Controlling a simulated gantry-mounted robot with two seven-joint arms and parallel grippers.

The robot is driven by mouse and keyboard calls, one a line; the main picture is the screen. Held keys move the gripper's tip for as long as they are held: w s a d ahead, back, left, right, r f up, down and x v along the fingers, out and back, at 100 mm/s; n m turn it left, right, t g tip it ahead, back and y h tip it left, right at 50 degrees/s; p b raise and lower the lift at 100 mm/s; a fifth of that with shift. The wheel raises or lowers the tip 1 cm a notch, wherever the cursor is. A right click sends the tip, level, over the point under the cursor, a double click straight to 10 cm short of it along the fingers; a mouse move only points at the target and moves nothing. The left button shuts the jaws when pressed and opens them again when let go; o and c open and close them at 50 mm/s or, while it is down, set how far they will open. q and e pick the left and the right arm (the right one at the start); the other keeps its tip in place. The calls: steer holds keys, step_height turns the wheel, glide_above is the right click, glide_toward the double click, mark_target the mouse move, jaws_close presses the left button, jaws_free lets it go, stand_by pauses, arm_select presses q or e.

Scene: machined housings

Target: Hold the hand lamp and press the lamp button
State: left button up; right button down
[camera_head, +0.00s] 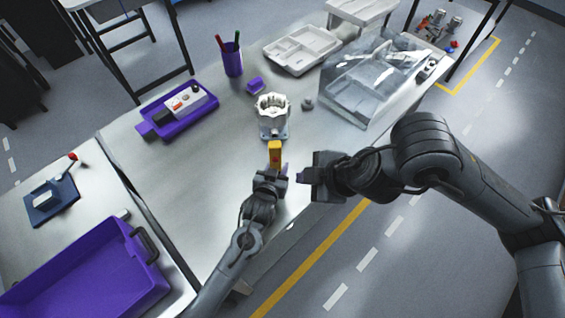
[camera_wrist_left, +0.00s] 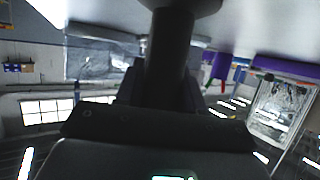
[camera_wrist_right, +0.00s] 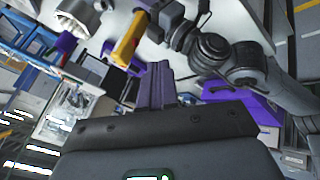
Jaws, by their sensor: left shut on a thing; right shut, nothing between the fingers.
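The hand lamp (camera_head: 275,153) shows a yellow body, upright at the table's front edge in the head view. My left gripper (camera_head: 270,175) is shut on it from below. In the left wrist view a dark cylindrical part (camera_wrist_left: 168,50) stands up from between the jaws. My right gripper (camera_head: 301,177) is just right of the lamp, shut and empty, its fingers pointing left. Its purple fingers (camera_wrist_right: 155,85) meet in the right wrist view, below and apart from the yellow lamp body (camera_wrist_right: 130,38). I cannot make out the lamp button.
A pale machined housing (camera_head: 273,127) stands just behind the lamp. A purple tray (camera_head: 158,129) with a small device, a purple pen cup (camera_head: 232,60), a white compartment tray (camera_head: 301,50) and a clear bin (camera_head: 370,85) stand farther back. A large purple crate (camera_head: 85,270) is front left.

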mark_target(278, 158)
steer(key=w+a+f, duration=0.4)
steer(key=w+f, duration=0.4)
steer(key=shift+a, duration=0.4)
steer(key=shift+w, duration=0.15)
stand_by(0.3)
steer(key=shift+w, duration=0.65)
arm_select(q)
steer(key=shift+w+d+r, duration=0.1)
arm_select(e)
steer(key=shift+w+r, duration=0.1)
steer(key=shift+w, duration=0.25)
